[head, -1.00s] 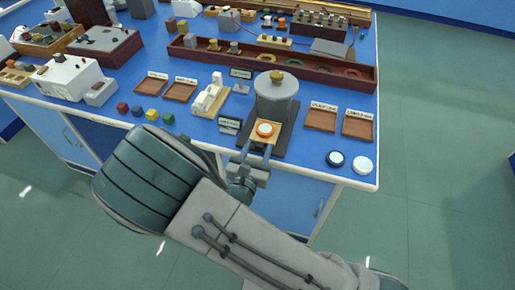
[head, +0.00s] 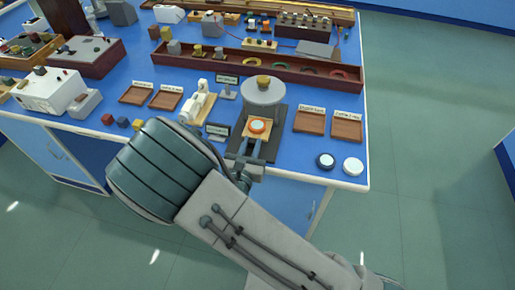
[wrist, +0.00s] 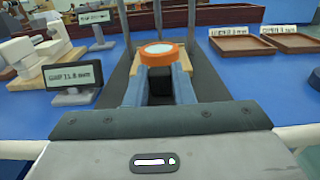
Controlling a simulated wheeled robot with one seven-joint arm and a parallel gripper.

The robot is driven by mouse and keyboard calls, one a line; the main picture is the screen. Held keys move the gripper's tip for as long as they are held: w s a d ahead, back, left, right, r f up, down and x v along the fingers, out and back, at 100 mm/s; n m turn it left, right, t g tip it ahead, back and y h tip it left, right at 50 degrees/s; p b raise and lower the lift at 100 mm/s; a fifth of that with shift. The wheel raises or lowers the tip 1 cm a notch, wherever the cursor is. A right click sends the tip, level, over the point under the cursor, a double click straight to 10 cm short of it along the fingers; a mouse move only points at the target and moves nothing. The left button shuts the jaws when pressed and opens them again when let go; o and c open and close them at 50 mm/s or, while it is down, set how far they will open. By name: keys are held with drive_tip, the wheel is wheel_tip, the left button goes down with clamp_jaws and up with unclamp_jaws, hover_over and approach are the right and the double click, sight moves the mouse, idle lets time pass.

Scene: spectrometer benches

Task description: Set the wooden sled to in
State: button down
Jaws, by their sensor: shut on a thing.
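The wooden sled (head: 249,133) is a small pale wood plate carrying an orange ring with a white centre (head: 257,126). It lies on the dark base (head: 271,145) of the grey round-topped device (head: 263,91), at the near side of its drum. In the wrist view the sled (wrist: 188,72) is straight ahead, with posts rising beyond it. My gripper (wrist: 158,88) is shut on a black block at the sled's near end, one blue-grey finger on each side. In the head view my gripper (head: 251,150) reaches in from the near edge. The sled's far end is partly hidden by the ring.
A gap display (wrist: 72,76) stands close on the left, beside a white instrument on a wooden base (head: 198,104). Wooden trays (head: 310,121) lie to the right. Two round discs (head: 326,160) sit near the front edge. A long wooden rack (head: 290,66) lies behind.

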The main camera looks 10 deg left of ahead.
drive_tip(key=shift+s, duration=0.2)
drive_tip(key=c, duration=1.2)
unclamp_jaws()
drive_tip(key=shift+c, duration=0.2)
drive_tip(key=s+b, duration=0.1)
drive_tip(key=s, duration=1.2)
drive_tip(key=shift+s, duration=0.4)
